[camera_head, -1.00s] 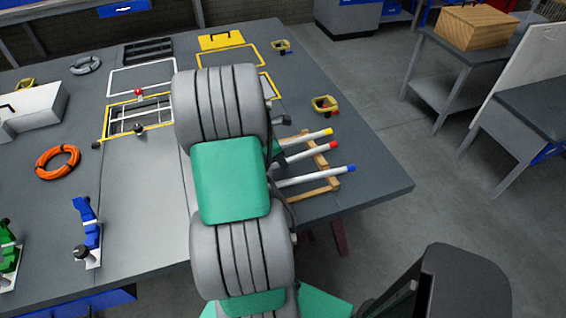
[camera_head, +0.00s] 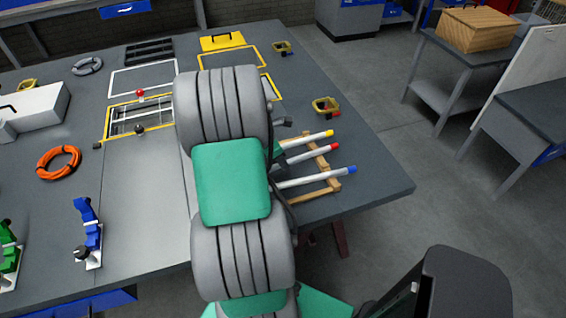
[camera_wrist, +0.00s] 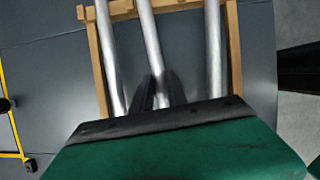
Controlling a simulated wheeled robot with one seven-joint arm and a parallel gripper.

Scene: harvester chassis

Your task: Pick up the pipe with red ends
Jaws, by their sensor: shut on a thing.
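The pipe with a red end (camera_head: 311,154) is the middle of three pale pipes on a wooden rack in the head view. Only its red right end shows; its left part is hidden behind my arm. In the wrist view the middle pipe (camera_wrist: 148,42) runs up between the dark fingers of my gripper (camera_wrist: 160,92), which is shut on it. My gripper's fingers are hidden by my arm in the head view. I cannot tell whether the pipe is clear of the rack.
A yellow-ended pipe (camera_head: 312,139) and a blue-ended pipe (camera_head: 318,178) lie on either side, close to the held one. The wooden rack (camera_head: 325,191) sits near the right edge of the grey table (camera_head: 378,186).

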